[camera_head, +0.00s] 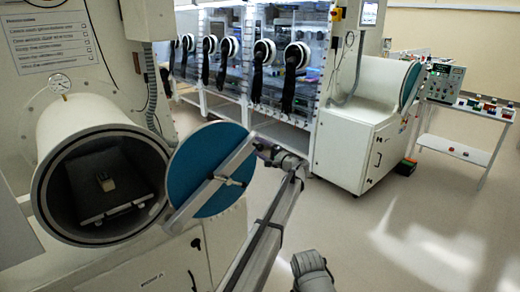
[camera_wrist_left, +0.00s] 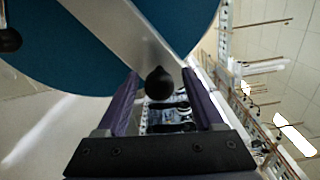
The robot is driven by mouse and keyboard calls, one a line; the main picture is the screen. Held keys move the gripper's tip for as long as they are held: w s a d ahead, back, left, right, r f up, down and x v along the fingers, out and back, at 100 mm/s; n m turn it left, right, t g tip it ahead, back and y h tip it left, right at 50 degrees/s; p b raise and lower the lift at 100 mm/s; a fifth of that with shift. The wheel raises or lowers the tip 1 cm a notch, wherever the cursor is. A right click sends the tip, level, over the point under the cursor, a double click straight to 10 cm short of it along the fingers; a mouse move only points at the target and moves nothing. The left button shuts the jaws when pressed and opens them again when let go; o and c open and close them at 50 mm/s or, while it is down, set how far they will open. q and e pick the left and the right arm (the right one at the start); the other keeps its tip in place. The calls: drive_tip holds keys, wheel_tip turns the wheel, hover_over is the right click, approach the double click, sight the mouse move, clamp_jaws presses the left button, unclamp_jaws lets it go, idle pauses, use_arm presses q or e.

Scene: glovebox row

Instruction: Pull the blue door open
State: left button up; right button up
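The round blue door (camera_head: 193,160) stands swung out to the right of its grey cylindrical chamber (camera_head: 45,165), whose mouth is uncovered. A pale metal bar (camera_head: 212,187) crosses the door, with a small handle (camera_head: 228,181) near its middle. My left gripper (camera_head: 264,148) is at the bar's upper right end. In the left wrist view my left gripper (camera_wrist_left: 160,73) has its fingers apart on either side of a black knob (camera_wrist_left: 160,84), with visible gaps. The blue door (camera_wrist_left: 50,55) and bar fill the upper left there.
A tray (camera_head: 115,208) with a small object (camera_head: 106,182) is inside the chamber. Gloveboxes with black gloves (camera_head: 255,80) line the back. Another cylindrical chamber (camera_head: 380,82) and a white cart (camera_head: 460,150) stand at right. The floor (camera_head: 400,235) in front is clear.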

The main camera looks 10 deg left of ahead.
use_arm(q)
drive_tip(key=shift+d, duration=0.1)
drive_tip(key=v, duration=0.7)
drive_tip(key=shift+s+d, duration=0.15)
drive_tip(key=shift+s, duration=0.1)
